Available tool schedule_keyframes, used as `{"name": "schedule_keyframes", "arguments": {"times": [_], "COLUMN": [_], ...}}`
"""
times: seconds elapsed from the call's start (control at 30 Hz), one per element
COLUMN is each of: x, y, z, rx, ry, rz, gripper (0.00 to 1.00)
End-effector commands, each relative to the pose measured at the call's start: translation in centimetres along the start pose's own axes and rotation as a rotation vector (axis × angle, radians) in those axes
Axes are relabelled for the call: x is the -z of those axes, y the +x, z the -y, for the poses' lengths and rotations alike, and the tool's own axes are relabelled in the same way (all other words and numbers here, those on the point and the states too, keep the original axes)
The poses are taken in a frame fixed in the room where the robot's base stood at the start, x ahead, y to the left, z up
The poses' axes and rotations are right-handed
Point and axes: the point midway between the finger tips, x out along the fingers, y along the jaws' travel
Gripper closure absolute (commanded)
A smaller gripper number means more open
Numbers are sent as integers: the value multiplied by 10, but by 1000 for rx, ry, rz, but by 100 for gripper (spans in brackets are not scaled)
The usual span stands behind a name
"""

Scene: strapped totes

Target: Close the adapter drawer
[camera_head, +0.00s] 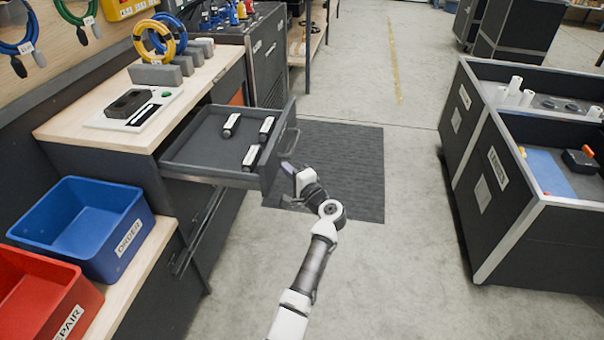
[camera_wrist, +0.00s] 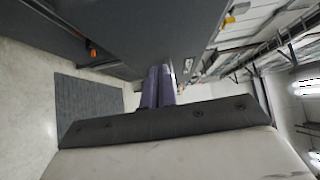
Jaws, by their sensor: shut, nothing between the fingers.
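The adapter drawer (camera_head: 205,155) stands pulled out from under the wooden bench top in the head view. Three black adapters with white labels (camera_head: 250,158) lie in it. Its front panel carries a dark bar handle (camera_head: 291,138). My gripper (camera_head: 289,168) is at the outer side of the drawer front, near the handle's lower end. In the wrist view its fingers (camera_wrist: 158,86) are shut together with nothing between them, and their tips are close against a dark panel (camera_wrist: 165,35). I cannot tell whether they touch it.
A blue bin (camera_head: 85,225) marked ORDER and a red bin (camera_head: 45,300) stand on a lower shelf at left. A dark mat (camera_head: 345,165) lies on the floor beyond the drawer. Large dark totes (camera_head: 500,180) stand at right. The floor between is clear.

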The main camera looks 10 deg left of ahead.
Motion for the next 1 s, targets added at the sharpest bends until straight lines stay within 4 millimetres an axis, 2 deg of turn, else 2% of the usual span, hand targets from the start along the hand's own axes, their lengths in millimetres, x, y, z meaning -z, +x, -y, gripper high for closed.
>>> {"name": "schedule_keyframes", "arguments": {"times": [0.2,0.7,0.87,1.0], "x": [-11,-15,-28,-49], "y": [11,15,28,48], "z": [0,-1,-2,-2], "rx": [-1,0,0,1], "ry": [0,-1,-2,-2], "rz": [-1,-1,2,3], "gripper": [100,100,100,100]}}
